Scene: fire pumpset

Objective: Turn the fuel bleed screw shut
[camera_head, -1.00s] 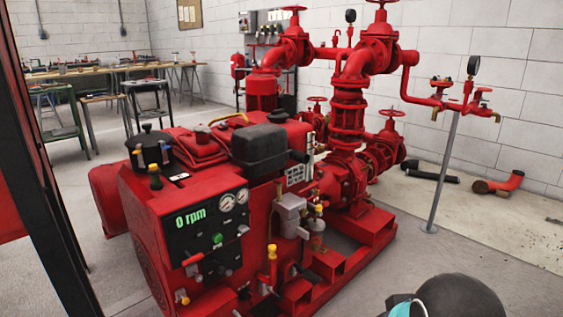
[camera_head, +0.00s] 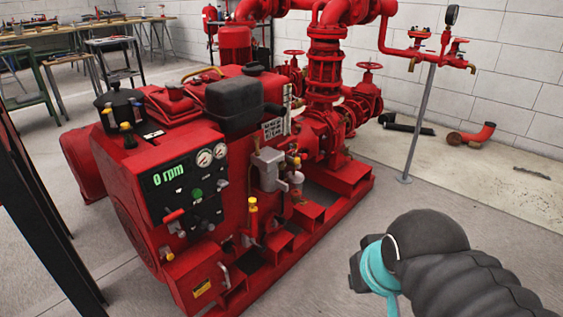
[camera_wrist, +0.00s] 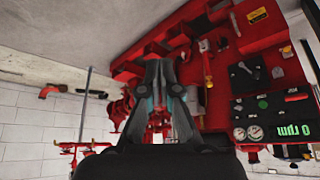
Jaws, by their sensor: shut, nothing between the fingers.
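The red engine (camera_head: 185,200) of the pumpset stands left of centre in the head view, its panel reading 0 rpm. Several yellow-topped fittings sit on its side, including a tall one (camera_head: 252,203) low at the front and a small one (camera_head: 296,162) beside a grey housing (camera_head: 268,168). I cannot tell which of these small parts is the fuel bleed screw. In the wrist view, which is upside down, my gripper (camera_wrist: 160,64) is shut and empty, apart from the engine. The head view shows my dark arm with a teal band at lower right, but not the fingertips.
Red pipes and valves (camera_head: 327,75) rise behind the engine. A thin grey post (camera_head: 420,125) carries a gauge branch to the right. Dark frame posts stand at the left edge. Grey floor (camera_head: 340,250) is clear between the engine and my arm.

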